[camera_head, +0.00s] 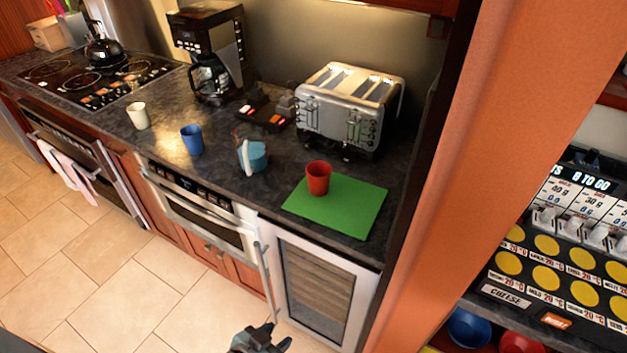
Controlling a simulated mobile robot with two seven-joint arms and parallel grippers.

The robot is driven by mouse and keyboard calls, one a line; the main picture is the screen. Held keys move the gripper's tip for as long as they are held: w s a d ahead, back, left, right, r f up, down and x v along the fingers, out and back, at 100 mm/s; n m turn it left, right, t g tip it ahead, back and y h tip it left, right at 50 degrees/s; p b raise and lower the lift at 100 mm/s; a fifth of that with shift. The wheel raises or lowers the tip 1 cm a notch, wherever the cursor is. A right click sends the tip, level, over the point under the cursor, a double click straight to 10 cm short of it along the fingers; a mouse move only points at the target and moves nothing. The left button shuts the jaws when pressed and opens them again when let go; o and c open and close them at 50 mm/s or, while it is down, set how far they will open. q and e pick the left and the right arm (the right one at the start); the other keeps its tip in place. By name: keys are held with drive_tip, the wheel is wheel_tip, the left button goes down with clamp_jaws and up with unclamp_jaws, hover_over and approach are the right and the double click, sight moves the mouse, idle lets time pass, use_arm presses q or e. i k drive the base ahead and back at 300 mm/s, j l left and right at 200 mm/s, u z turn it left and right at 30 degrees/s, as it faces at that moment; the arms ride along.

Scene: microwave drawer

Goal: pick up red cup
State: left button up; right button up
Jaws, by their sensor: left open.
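The red cup (318,178) stands upright on a green mat (350,208) at the right end of the dark counter. My left gripper (270,338) shows at the bottom edge of the view, open and empty. It is in front of the counter, well apart from the red cup and nearer to me. My right gripper is not in view.
A light blue cup (253,156), a blue cup (192,140) and a white cup (137,115) stand left of the mat. A toaster (350,107) is behind the red cup. An orange panel (490,130) rises to the right. A wine cooler (318,285) is below the counter.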

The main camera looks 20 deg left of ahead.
sight(319, 171)
drive_tip(key=i+j+z, duration=0.1)
drive_tip(key=j, duration=0.6)
drive_tip(key=i+j, duration=0.1)
drive_tip(key=j, duration=0.6)
drive_tip(key=i+j+z, duration=0.15)
drive_tip(key=j, duration=0.6)
